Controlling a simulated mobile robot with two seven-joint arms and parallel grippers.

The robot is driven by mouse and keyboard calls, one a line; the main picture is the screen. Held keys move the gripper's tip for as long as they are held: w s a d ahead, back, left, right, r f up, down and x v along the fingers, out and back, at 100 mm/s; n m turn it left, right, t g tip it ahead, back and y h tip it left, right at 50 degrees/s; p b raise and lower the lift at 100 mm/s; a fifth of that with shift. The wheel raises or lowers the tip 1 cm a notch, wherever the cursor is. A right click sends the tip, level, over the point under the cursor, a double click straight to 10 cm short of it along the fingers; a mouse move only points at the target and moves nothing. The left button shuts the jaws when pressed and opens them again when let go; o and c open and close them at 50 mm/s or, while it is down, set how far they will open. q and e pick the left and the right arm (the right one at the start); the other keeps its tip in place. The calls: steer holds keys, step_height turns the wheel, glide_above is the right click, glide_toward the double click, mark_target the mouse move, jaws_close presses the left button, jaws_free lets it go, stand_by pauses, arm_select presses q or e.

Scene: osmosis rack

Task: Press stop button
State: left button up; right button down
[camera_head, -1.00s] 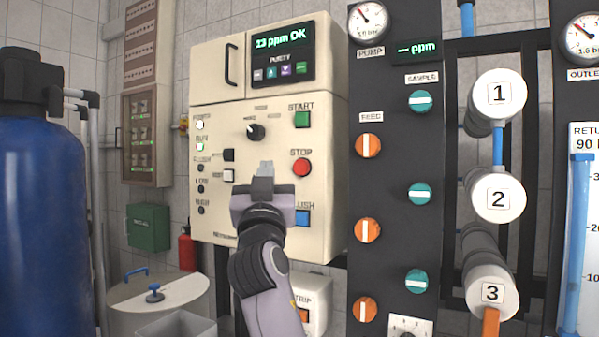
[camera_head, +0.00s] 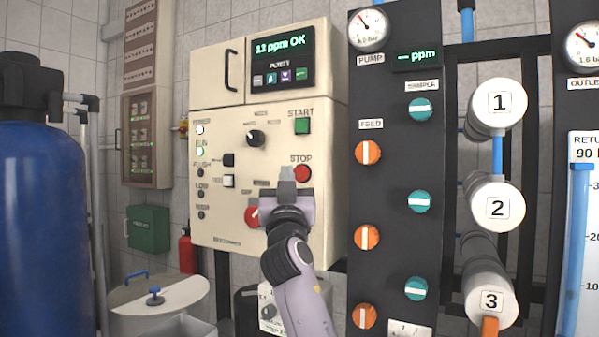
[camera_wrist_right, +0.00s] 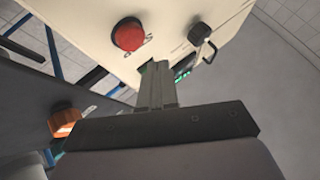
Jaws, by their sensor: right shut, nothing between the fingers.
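The red round STOP button (camera_head: 302,173) is on the cream control panel (camera_head: 225,225), below the green START button (camera_head: 302,125). My right gripper (camera_head: 287,174) is shut and empty, its fingertips pointing at the panel just left of the STOP button in the head view. Whether the tips touch the panel cannot be told. In the right wrist view the shut fingers (camera_wrist_right: 155,75) point toward the panel face, with a red round button (camera_wrist_right: 128,34) to their upper left. My left gripper is not in view.
A red knob (camera_head: 252,216) is partly behind my right gripper, low on the panel. A black selector (camera_head: 256,138) sits above. To the right is a dark board with orange and teal valves (camera_head: 367,152). A blue tank (camera_head: 40,220) stands at left.

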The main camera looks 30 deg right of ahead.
mark_target(301, 173)
steer(key=shift+w+d, duration=0.5)
steer(key=shift+d, duration=0.35)
stand_by(0.5)
stand_by(0.8)
steer(key=shift+f, duration=0.1)
steer(key=shift+w+d+b, duration=0.2)
steer(key=shift+d+b, duration=0.15)
steer(key=shift+b, duration=0.15)
